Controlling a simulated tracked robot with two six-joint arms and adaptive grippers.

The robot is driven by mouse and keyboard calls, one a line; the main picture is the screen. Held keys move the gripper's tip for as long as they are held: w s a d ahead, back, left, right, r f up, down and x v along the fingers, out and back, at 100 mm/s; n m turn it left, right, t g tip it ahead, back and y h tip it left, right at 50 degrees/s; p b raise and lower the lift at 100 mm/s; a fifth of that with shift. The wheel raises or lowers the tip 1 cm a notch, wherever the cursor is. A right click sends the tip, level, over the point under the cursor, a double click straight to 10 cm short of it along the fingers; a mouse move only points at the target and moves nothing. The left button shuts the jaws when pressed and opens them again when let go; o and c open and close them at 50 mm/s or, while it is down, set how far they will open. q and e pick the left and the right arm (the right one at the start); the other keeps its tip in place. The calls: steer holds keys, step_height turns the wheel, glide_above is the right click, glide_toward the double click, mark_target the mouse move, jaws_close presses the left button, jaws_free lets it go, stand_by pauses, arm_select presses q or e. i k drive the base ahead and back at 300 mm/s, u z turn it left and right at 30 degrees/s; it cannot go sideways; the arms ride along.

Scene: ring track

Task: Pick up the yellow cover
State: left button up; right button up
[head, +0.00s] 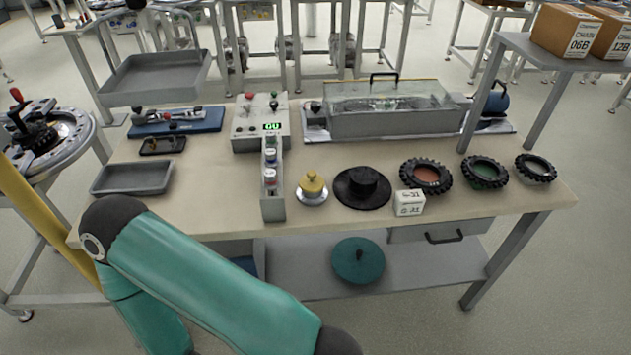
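The yellow cover (312,184) is a small domed piece with a knob on top. It sits upright on a pale round base (312,200) near the front edge of the workbench (225,200), between a narrow grey rack and a black hat-shaped disc. Nothing is touching it from above. One of my teal arms crosses the lower left of the head view, with its black joint in front of the bench's front left corner. Neither of my grippers shows, so I cannot see whether they are open or shut.
The grey rack (273,205) holding small bottles stands left of the cover. The black disc (362,187) lies close on its right. A white block (409,203) and toothed black rings (427,175) lie further right. An empty grey tray (132,177) lies at the left.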

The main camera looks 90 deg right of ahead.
mark_target(312, 183)
steer(key=k, duration=0.7)
steer(key=u, duration=1.35)
steer(key=i, duration=0.1)
steer(key=z, duration=2.9)
steer(key=i, duration=0.6)
steer(key=z, duration=0.25)
steer(key=i, duration=0.1)
steer(key=u, duration=0.3)
steer(key=k, duration=0.65)
steer(key=z, duration=0.2)
steer(key=i, duration=0.7)
steer(key=u, duration=0.1)
